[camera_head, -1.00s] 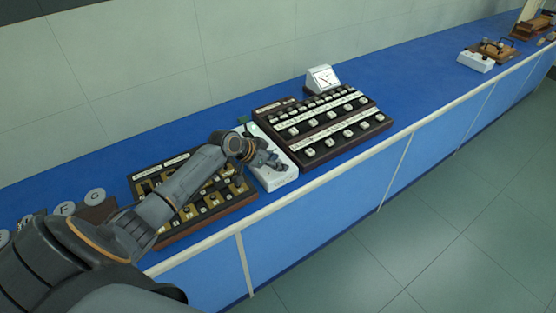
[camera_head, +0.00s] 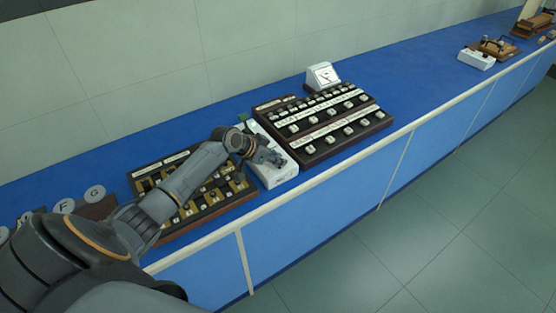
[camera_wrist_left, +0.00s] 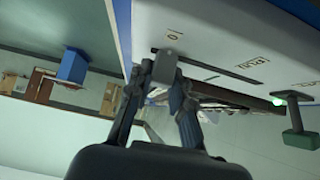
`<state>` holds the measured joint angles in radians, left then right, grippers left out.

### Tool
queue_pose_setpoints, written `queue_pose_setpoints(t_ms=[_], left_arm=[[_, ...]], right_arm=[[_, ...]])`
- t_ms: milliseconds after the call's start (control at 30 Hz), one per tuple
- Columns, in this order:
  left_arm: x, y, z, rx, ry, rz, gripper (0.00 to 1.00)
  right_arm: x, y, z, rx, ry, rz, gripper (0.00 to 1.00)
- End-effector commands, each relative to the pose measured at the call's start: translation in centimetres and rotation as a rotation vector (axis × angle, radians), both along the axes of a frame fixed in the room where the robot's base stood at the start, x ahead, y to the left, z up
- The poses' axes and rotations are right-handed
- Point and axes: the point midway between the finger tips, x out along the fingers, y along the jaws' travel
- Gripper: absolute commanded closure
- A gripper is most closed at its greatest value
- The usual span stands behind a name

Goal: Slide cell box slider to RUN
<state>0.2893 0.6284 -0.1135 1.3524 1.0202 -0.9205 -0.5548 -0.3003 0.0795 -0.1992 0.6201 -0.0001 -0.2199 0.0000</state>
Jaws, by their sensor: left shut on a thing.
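The white cell box (camera_head: 281,174) sits on the blue bench between two dark panels. My left gripper (camera_head: 270,160) is over its near part in the head view and hides some of its top. In the left wrist view, the box face (camera_wrist_left: 220,35) carries a dark slot and small printed marks, too small to read surely. The grey slider knob (camera_wrist_left: 166,66) is at the slot's left end, by a mark like a 0. My left gripper (camera_wrist_left: 165,88) is shut on this knob, a finger on each side. My right gripper is out of view.
A panel with rows of white knobs (camera_head: 325,128) stands close right of the box, with a white meter (camera_head: 322,77) behind. A brown-framed panel (camera_head: 215,203) lies under my left arm.

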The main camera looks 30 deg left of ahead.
Motion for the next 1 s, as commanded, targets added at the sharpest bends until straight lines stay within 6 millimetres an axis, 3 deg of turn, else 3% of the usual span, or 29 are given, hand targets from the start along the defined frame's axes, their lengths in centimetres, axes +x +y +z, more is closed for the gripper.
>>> queue_pose_setpoints(t_ms=[100,333,800,833,900,1000], left_arm=[[1.0,2.5,-0.6,0.009,-0.007,0.007,1.0],[2.5,6.0,-0.4,0.007,-0.006,0.006,1.0],[2.8,6.9,0.0,0.003,-0.001,0.002,1.0],[2.8,6.9,0.0,0.003,-0.001,0.002,0.74],[2.8,6.9,0.0,0.003,-0.001,0.002,0.59],[2.8,6.9,0.1,0.004,-0.003,0.003,0.57]], right_arm=[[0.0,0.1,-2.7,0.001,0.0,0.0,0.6],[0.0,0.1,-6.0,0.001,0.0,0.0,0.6],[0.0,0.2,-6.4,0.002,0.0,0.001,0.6],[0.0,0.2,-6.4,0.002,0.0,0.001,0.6],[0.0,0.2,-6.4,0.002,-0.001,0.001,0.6],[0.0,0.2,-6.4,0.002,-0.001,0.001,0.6]])
